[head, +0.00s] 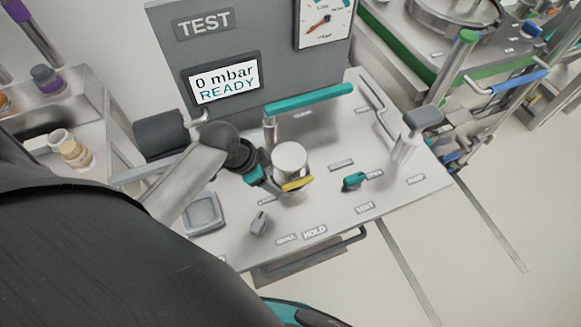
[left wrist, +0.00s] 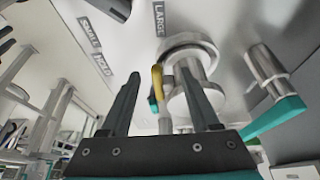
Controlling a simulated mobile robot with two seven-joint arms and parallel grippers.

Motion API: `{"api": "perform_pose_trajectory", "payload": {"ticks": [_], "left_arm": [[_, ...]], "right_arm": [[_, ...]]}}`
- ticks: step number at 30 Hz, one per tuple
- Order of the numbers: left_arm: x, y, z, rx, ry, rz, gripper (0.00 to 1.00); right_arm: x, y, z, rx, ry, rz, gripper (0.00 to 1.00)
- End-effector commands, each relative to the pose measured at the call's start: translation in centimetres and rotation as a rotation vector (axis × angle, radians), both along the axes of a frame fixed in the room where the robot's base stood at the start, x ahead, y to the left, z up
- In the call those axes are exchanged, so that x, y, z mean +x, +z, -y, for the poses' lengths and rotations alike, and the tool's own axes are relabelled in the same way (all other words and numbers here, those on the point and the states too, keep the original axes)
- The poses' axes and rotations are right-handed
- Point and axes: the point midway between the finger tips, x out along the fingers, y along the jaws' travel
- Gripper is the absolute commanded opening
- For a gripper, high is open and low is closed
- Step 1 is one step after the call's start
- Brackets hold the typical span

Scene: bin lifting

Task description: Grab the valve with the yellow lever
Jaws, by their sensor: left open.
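The valve (head: 289,157) is a silvery round metal body standing on the light panel, with its yellow lever (head: 297,184) at the front. In the left wrist view the valve body (left wrist: 193,92) is right of centre and the yellow lever (left wrist: 157,84) appears between my two fingers. My left gripper (head: 269,184) is just left of the valve, close to the lever. In the left wrist view the left gripper (left wrist: 158,76) is open, fingers apart, not closed on anything. Whether a finger touches the valve cannot be told. My right gripper is not in view.
A teal-handled lever (head: 309,98) stands behind the valve. A small teal knob (head: 354,181) and a grey knob (head: 259,223) sit on the panel (head: 330,215). A grey-topped handle (head: 422,117) is at the right. The display (head: 226,83) reads "0 mbar READY".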

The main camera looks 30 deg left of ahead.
Motion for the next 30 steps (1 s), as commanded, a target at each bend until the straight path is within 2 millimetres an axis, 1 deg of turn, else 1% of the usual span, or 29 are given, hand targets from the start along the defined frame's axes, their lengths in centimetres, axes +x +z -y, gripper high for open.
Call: {"api": "perform_pose_trajectory", "payload": {"ticks": [2,5,12,15,24,26,30], "left_arm": [[0.1,-0.3,0.1,-0.001,0.001,0.001,0.62],[0.4,-1.1,0.3,-0.003,0.001,-0.001,0.62],[1.3,-3.9,0.7,-0.003,0.001,0.0,0.62],[1.5,-4.6,0.9,-0.001,0.001,-0.001,0.62],[1.6,-4.9,1.0,0.001,0.0,0.001,0.62],[1.6,-4.9,1.0,0.001,0.0,0.001,0.57],[1.6,-4.9,1.0,0.0,0.0,0.0,0.41]], "right_arm": [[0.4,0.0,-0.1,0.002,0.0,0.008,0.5],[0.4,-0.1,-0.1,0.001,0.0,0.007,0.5],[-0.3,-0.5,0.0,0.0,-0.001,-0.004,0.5],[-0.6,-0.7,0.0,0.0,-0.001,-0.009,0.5],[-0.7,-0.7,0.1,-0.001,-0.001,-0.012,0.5],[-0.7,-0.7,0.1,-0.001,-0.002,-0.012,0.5],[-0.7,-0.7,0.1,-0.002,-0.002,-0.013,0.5]]}}
